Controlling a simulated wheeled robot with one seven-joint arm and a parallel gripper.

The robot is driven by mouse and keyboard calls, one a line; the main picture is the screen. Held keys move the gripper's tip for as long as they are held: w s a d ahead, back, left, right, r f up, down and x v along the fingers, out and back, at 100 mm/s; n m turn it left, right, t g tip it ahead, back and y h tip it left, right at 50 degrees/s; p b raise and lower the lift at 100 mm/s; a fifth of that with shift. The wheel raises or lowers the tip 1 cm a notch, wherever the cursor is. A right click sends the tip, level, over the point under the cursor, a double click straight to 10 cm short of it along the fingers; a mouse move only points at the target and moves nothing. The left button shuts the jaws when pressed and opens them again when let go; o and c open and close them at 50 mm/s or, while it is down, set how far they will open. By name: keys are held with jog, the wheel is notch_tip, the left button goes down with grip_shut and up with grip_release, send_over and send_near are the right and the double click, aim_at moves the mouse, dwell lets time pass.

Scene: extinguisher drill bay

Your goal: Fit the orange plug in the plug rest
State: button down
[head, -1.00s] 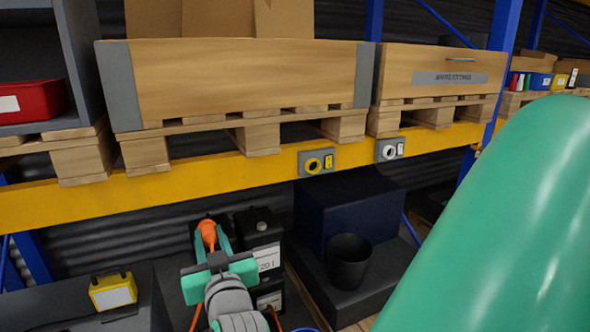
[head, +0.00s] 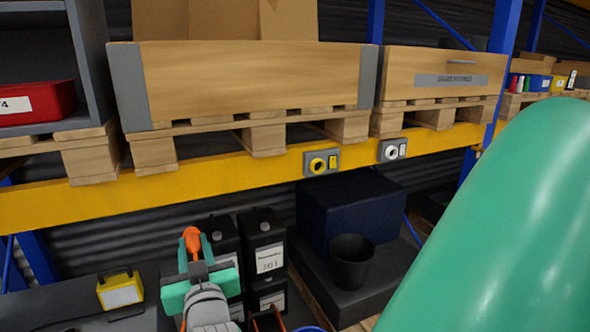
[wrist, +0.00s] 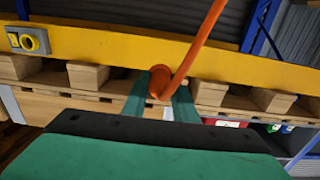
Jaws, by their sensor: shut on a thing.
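My gripper (head: 196,250), with green fingers, is shut on the orange plug (head: 191,237) in the lower left of the head view. In the wrist view the plug (wrist: 158,82) sits between the fingertips (wrist: 160,103), with an orange cord running up from it. Two grey plates are on the yellow beam: one with a yellow ring (head: 318,164), one with a white ring (head: 392,151). I cannot tell for sure which is the plug rest. The yellow ring also shows at the wrist view's left edge (wrist: 31,41). The plug is apart from both, left of and lower than them in the head view.
The yellow beam (head: 230,177) crosses the view, with pallets and wooden crates (head: 250,80) above it. Black labelled canisters (head: 262,245), a dark bin (head: 352,262) and a yellow lamp-like box (head: 121,290) stand below. A large green shape (head: 500,230) hides the right side.

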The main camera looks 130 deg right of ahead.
jog(key=shift+w, duration=0.25)
jog(key=shift+s, duration=0.3)
jog(key=w+d+f, duration=0.2)
jog(key=w+d, duration=0.1)
jog(key=w, duration=0.6)
jog(key=w+d+f, duration=0.2)
jog(key=w+d, duration=0.1)
jog(key=w, duration=0.7)
dwell(1.5)
jog(key=w+d+f, duration=0.2)
jog(key=w+d, duration=0.1)
jog(key=w, duration=0.6)
jog(key=w+d+f, duration=0.2)
jog(key=w, duration=0.7)
jog(key=shift+w+d, duration=0.3)
jog(key=shift+d, duration=0.1)
dwell(1.6)
jog(key=shift+w, duration=0.1)
